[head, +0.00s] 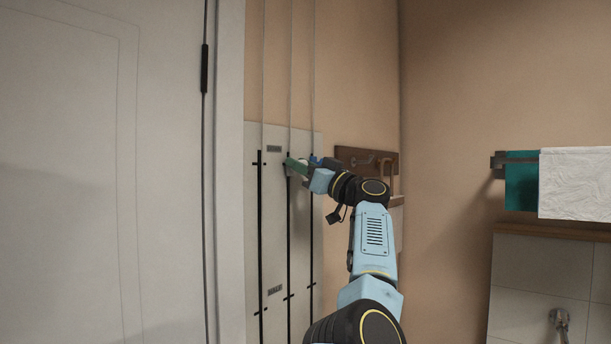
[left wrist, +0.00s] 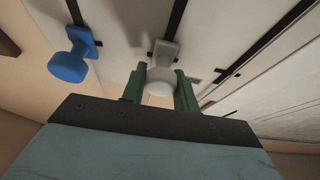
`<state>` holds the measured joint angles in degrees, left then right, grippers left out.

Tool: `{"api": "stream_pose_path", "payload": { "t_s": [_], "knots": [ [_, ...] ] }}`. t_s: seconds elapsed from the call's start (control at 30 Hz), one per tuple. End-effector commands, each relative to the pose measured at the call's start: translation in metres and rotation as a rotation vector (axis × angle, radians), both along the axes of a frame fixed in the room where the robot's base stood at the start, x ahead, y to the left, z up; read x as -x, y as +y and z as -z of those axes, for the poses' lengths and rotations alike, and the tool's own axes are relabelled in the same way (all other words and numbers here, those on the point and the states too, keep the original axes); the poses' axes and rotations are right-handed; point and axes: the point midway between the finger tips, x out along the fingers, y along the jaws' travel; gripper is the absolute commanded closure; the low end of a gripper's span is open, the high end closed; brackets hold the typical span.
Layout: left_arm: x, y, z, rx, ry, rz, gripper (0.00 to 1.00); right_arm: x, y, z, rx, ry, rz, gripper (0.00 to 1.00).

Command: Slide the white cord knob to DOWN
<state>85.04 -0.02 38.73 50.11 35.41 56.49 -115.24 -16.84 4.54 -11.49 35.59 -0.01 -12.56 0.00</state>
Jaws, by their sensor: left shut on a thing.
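The white cord knob (left wrist: 160,84) sits on a dark slot of the pale panel (head: 272,225). My left gripper (left wrist: 160,90) is shut on it, with one green finger on each side in the left wrist view. In the head view my left gripper (head: 297,167) is at the upper end of the middle slot, and its fingers mostly hide the knob. A blue knob (left wrist: 70,65) is on the neighbouring slot, left of the gripper in the left wrist view and apart from it. My right gripper is not in view.
Small dark labels sit near the slots' top (head: 273,148) and bottom (head: 274,289); their text is too small to read. Thin cords (head: 290,70) run up from the panel. A wooden hook rack (head: 350,154) is close right. The middle slot below my gripper looks clear.

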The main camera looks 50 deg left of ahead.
Motion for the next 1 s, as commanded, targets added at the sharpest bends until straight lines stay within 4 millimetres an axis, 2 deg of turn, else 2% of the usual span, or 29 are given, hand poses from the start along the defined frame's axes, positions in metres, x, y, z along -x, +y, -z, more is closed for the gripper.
{"api": "stream_pose_path", "payload": {
  "t_s": [0.37, 0.4, 0.53, 0.83, 1.0],
  "knots": [
    [-0.001, -0.002, 0.0, -0.002, 0.008, 0.002, 1.0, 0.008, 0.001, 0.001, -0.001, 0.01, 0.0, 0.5],
    [-0.001, -0.002, 0.0, -0.002, 0.008, 0.002, 0.68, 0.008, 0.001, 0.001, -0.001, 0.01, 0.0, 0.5],
    [0.0, -0.001, 0.0, -0.002, 0.006, 0.001, 0.51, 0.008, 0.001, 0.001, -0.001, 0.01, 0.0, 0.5],
    [0.001, -0.001, 0.0, -0.002, 0.003, -0.001, 0.5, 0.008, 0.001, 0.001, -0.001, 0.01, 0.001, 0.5],
    [-0.002, -0.017, 0.008, -0.001, 0.004, 0.001, 0.5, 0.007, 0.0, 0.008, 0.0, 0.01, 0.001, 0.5]
  ]
}}
